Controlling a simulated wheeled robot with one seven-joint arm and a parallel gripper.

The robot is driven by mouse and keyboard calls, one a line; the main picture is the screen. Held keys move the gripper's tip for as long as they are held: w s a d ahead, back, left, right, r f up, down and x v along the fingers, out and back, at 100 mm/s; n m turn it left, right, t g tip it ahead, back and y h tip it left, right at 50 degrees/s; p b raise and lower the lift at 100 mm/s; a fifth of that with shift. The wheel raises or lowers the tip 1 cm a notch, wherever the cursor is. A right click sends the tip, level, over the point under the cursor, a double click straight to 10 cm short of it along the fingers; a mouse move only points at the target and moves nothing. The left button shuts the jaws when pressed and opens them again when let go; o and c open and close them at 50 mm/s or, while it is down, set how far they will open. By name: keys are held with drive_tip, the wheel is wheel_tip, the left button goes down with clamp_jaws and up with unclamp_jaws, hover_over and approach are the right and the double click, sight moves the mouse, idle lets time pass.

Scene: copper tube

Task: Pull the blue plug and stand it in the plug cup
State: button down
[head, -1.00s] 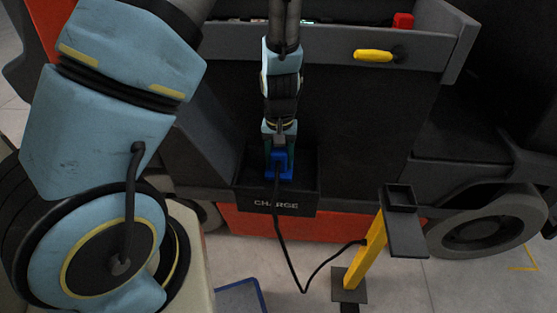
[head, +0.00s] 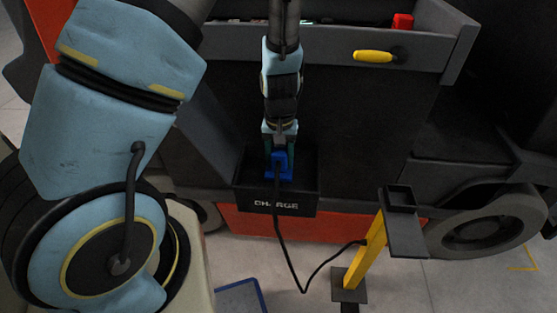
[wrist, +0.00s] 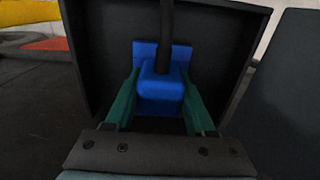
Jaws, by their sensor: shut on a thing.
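The blue plug (head: 279,168) sits in the dark charge box (head: 299,206), with a black cable running from it. My gripper (head: 279,158) reaches down from above into the box and is shut on the plug. In the wrist view my green fingers (wrist: 158,102) lie on either side of the blue plug (wrist: 161,86), and the black cable rises from its middle. A small open black cup (head: 400,196) stands on the yellow post to the right, likely the plug cup. How far the plug is seated is hidden.
The black cable (head: 280,235) hangs in a loop to the yellow post (head: 366,254). A yellow handle (head: 374,56) and a red block (head: 402,21) are on the vehicle above. A wheel (head: 486,217) is at right. A blue-edged item (head: 242,297) lies on the floor.

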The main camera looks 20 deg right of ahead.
sight(280, 150)
drive_tip(key=shift+r+p, duration=2.65)
drive_tip(key=shift+r, duration=0.3)
